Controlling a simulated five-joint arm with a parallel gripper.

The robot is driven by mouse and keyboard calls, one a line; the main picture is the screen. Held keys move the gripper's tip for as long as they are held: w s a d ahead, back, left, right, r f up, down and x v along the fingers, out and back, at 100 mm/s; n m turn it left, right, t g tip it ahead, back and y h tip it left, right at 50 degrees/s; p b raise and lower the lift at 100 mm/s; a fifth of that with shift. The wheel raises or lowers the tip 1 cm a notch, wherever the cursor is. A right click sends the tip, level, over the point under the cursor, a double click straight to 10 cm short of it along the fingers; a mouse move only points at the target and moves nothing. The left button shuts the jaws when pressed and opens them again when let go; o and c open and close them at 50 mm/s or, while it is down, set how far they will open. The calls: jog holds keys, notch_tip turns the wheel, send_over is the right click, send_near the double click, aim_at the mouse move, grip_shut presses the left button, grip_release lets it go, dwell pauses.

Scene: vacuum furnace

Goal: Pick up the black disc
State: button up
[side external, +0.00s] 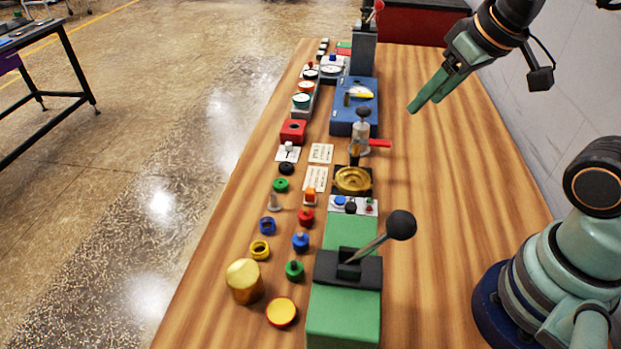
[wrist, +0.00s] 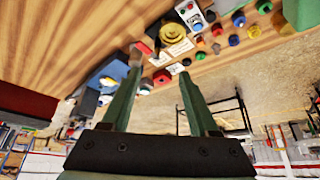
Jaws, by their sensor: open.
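The black disc (side external: 286,168) lies flat on the wooden table, in a column of small coloured rings and discs left of the machines. It sits just beyond a green disc (side external: 280,185) and in front of a small white switch plate (side external: 288,153). The black disc also shows, small, in the wrist view (wrist: 187,62), near the right fingertip in the picture. My gripper (side external: 422,105) is raised above the right side of the table, well apart from the disc. Its two green fingers (wrist: 159,73) are spread in the wrist view, with nothing held between them.
A green lever box (side external: 343,300) with a black-knobbed lever, a brass dish (side external: 352,180) and a blue machine (side external: 354,105) run along the table's middle. A gold cylinder (side external: 244,281) stands near the front left. A wall rises at the right.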

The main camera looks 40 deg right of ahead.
jog(key=w+a+r+m+g, duration=0.2)
jog(key=w+r+m, duration=0.15)
jog(key=w, duration=0.45)
jog(key=m+g, duration=0.4)
jog(key=m, duration=0.9)
send_over(286, 166)
notch_tip(286, 166, down, 17)
jog(key=f, duration=0.6)
jog(key=shift+w+a+f, duration=0.15)
jog(key=shift+w, duration=0.05)
jog(key=shift+s+f, duration=0.2)
jog(key=shift+f, duration=2.4)
grip_shut()
jog(key=shift+r, duration=0.1)
